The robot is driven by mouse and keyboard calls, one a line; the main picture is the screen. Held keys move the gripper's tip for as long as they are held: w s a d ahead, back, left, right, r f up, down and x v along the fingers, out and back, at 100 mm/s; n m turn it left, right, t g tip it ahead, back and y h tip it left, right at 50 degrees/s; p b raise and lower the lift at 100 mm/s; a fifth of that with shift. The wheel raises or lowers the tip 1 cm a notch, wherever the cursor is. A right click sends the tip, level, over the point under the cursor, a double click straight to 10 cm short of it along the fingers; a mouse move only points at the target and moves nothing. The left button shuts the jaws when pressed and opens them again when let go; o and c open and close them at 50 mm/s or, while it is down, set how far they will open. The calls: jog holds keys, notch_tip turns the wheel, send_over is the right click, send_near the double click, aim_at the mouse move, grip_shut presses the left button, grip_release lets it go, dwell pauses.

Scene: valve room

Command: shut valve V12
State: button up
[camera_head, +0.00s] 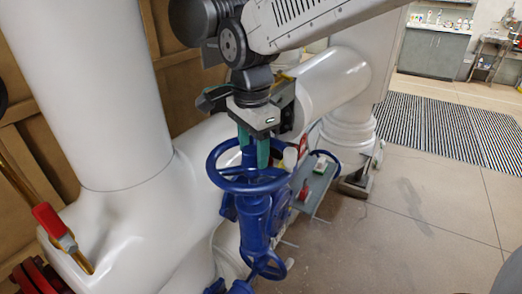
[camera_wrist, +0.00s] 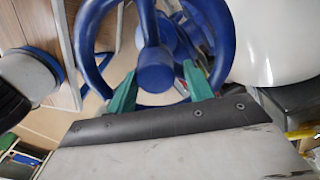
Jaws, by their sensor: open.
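A blue handwheel (camera_head: 250,189) lies roughly level on top of a blue valve body (camera_head: 256,218) in the head view. No V12 label is readable. My gripper (camera_head: 254,160) points down over the wheel from above, its two green fingers apart and reaching the wheel's opening. In the wrist view the wheel's round blue hub (camera_wrist: 155,74) sits between the fingertips of my gripper (camera_wrist: 160,72), with the rim (camera_wrist: 88,38) and spokes beyond. I cannot tell whether the fingers touch the wheel. Nothing is held.
Thick white pipes (camera_head: 90,90) stand close on the left and behind. Another blue wheel (camera_head: 327,158) and a grey bracket (camera_head: 316,188) are right of the valve. A red-handled lever (camera_head: 48,219) is at far left. The floor (camera_head: 400,220) at right is clear.

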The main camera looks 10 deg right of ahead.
jog(key=shift+s+a+r, duration=0.15)
jog(key=shift+s+a, duration=0.05)
jog(key=shift+a, duration=0.35)
jog(key=shift+s+a+r, duration=0.15)
jog(key=shift+s+a, duration=0.05)
jog(key=shift+a, duration=0.35)
jog(key=shift+w+d+r, duration=0.1)
jog(key=shift+d+r, duration=1)
jog(key=shift+r, duration=0.15)
jog(key=shift+a+r, duration=0.15)
jog(key=shift+r, duration=1.05)
